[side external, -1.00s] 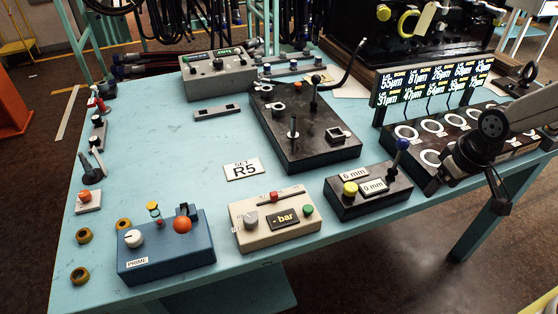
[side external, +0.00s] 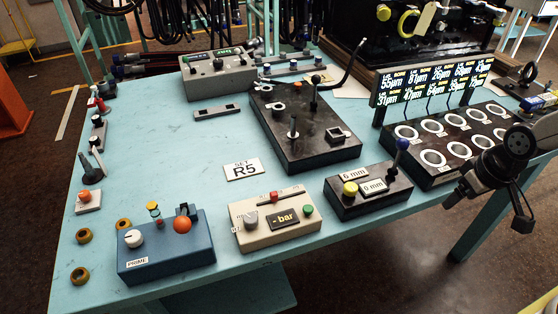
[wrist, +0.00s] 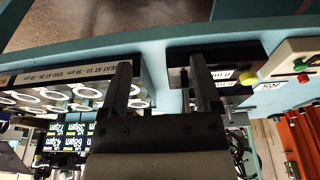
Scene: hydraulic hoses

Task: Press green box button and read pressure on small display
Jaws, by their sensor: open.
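The beige box (side external: 275,222) stands at the table's front edge, with a green button (side external: 308,210) at its right end, a grey knob (side external: 251,218) and a red slider piece (side external: 274,196). Its small dark display (side external: 284,218) reads "- bar". In the wrist view, part of the beige box (wrist: 290,52) shows at the upper right with the green button (wrist: 300,65). My gripper (side external: 487,212) is open and empty, right of the beige box and beyond the black "mm" box. Its fingers (wrist: 161,63) are apart in the wrist view.
The black box (side external: 368,190) with a yellow button and blue-tipped lever stands between my gripper and the beige box. A ring block (side external: 440,160) with a lit display board (side external: 432,80) is behind my gripper. A blue PRIME box (side external: 166,246) stands at left.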

